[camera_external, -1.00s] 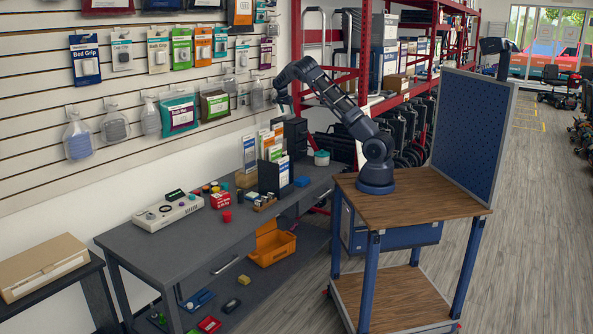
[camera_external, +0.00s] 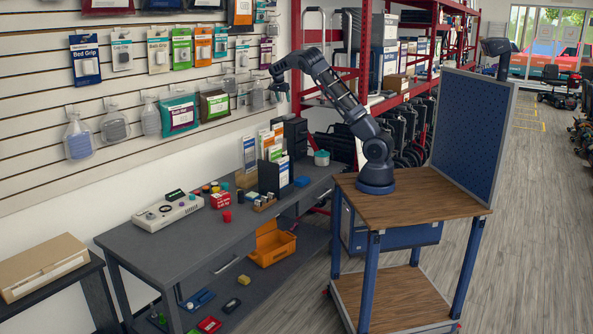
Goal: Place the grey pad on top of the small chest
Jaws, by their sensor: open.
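Grey pads in clear packs hang on the slatted wall. One grey pad (camera_external: 115,128) hangs at the lower left between two others, and a smaller grey one (camera_external: 257,98) hangs near the arm's end. I cannot tell which is the task's pad. A small black chest of drawers (camera_external: 295,131) stands at the back of the grey workbench, and its top looks clear. My gripper (camera_external: 281,97) is open, above the chest and just right of the nearest hanging packs. It is small in the view, and I see nothing held in it.
A dark holder with upright leaflets (camera_external: 269,178) stands in front of the chest. A white teal-lidded tub (camera_external: 321,158) stands to its right. A control box (camera_external: 168,211) sits on the bench's left part. Red shelving (camera_external: 365,60) rises behind the arm.

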